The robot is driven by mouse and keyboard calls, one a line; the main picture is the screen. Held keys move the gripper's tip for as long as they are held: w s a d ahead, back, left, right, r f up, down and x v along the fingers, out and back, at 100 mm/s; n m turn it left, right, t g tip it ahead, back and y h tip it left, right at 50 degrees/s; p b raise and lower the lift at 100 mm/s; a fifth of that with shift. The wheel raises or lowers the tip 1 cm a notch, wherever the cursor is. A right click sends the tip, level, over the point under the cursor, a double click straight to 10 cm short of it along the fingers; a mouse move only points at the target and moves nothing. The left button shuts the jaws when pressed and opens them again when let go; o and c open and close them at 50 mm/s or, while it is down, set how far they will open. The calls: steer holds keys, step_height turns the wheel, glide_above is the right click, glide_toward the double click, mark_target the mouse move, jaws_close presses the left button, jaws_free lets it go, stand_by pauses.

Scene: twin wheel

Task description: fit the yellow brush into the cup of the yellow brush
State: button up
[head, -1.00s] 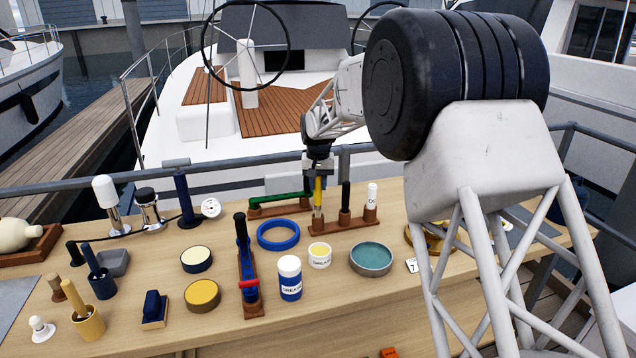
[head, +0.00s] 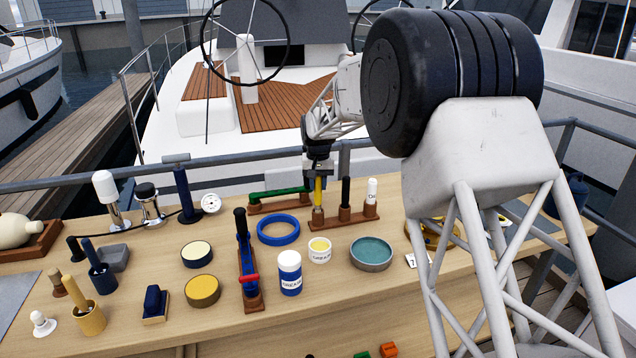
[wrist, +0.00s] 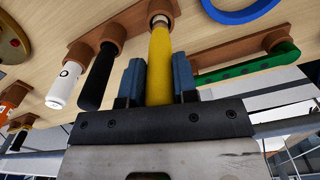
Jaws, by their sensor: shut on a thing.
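The yellow brush (head: 319,190) is upright in my gripper (head: 318,178), its lower end at the mouth of a brown cup (head: 317,217), the left one of a wooden rack. In the wrist view, the brush (wrist: 160,60) runs between the blue fingers of my gripper (wrist: 158,80), which are shut on it. Its far end meets the cup (wrist: 162,8) there, with a pale and dark ring at the mouth. How deep the tip sits is hidden.
The same rack holds a black handle (head: 346,192) and a white handle (head: 372,190) to the right. A green-handled tool (head: 278,194) lies just left. A blue ring (head: 278,230), a grease tub (head: 320,250) and a teal-topped tin (head: 371,253) stand in front.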

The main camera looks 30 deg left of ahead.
steer(key=shift+f, duration=1.2)
steer(key=o, duration=1.1)
steer(key=shift+c, duration=0.2)
steer(key=shift+r, duration=0.1)
steer(key=shift+r, duration=3.8)
